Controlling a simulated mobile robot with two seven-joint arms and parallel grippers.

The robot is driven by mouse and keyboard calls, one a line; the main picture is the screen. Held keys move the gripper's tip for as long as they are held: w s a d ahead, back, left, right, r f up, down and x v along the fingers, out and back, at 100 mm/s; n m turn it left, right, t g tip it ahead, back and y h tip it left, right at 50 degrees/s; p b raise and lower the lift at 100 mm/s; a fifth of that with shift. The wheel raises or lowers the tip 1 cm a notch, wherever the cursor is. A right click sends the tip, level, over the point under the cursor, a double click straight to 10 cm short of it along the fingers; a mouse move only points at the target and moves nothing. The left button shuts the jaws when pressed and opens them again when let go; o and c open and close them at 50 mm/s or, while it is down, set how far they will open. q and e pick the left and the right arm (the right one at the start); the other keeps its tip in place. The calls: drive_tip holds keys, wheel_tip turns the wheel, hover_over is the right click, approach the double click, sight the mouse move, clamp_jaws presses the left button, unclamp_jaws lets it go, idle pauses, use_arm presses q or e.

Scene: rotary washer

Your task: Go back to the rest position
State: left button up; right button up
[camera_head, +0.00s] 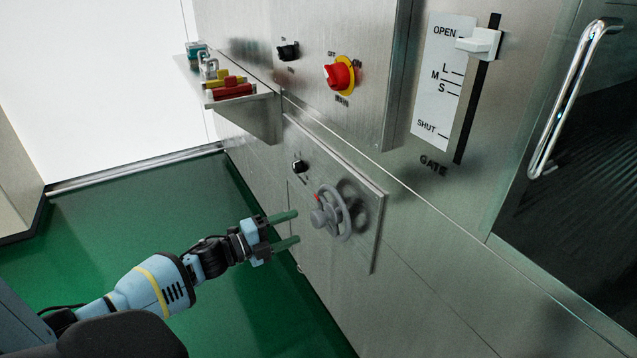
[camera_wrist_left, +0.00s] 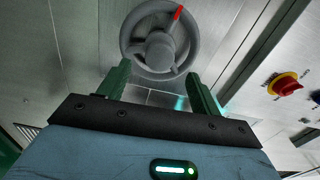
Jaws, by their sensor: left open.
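My left gripper (camera_head: 285,230) is open and empty, its two green fingers pointing at the panel of the steel machine. In front of it is a grey handwheel (camera_head: 331,213) with a red mark on its rim. The head view shows a small space between the fingertips and the wheel. In the left wrist view, the wheel (camera_wrist_left: 160,40) is ahead of the two spread fingers (camera_wrist_left: 160,88), its red mark at the upper right. My right gripper is not in view.
Above the wheel are a small black knob (camera_head: 298,166) and a red rotary switch (camera_head: 340,73) on yellow. A shelf (camera_head: 245,108) with padlocks juts out at upper left. A gate lever (camera_head: 478,43) sits by OPEN, left of a door handle (camera_head: 575,100). Green floor (camera_head: 130,220) is clear.

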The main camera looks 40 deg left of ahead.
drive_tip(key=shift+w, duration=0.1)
